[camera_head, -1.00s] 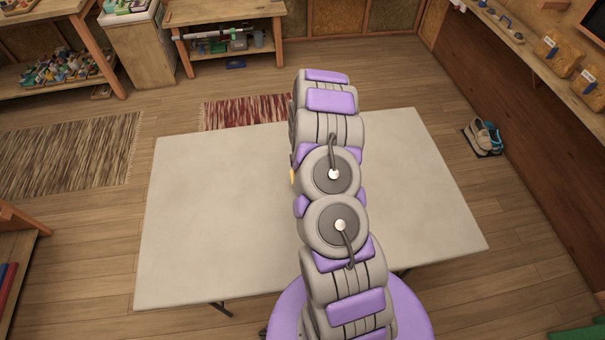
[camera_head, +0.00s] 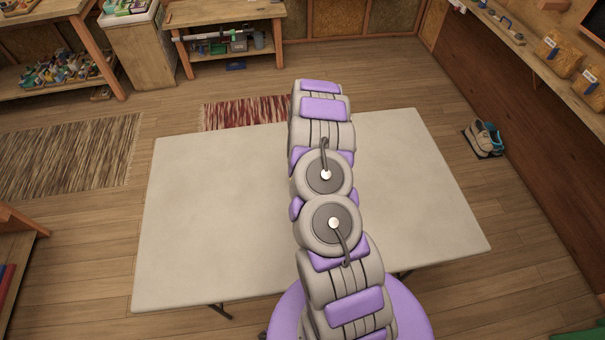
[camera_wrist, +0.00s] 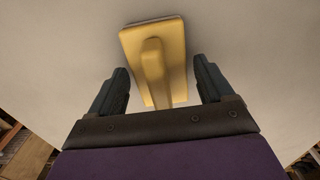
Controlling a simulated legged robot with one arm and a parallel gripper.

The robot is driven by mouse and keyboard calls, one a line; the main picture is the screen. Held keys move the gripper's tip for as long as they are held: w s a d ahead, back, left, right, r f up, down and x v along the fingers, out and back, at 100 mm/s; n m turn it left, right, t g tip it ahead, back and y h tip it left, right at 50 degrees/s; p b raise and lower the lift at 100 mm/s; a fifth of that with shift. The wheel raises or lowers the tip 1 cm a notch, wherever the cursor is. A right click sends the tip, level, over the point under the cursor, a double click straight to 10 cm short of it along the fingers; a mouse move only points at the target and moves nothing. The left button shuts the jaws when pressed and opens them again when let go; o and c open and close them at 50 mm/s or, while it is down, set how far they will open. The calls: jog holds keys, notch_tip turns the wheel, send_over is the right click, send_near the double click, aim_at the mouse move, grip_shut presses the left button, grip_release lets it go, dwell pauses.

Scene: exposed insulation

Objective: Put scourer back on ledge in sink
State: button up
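A yellow block with a raised handle-like bar (camera_wrist: 155,70) shows in the wrist view, against the pale table top. It may be the scourer; I cannot tell for sure. My gripper (camera_wrist: 161,72) is open, with one dark finger on each side of the bar and gaps between. In the head view my arm hides the gripper and the yellow block. I see no sink or ledge of one.
The pale table (camera_head: 215,210) is otherwise bare where it shows. A wall shelf (camera_head: 540,60) runs along the right. Shoes (camera_head: 484,138) stand on the floor at right. Rugs (camera_head: 70,155) and a workbench (camera_head: 225,15) lie beyond the table.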

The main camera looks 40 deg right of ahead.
jog(key=shift+o, duration=0.6)
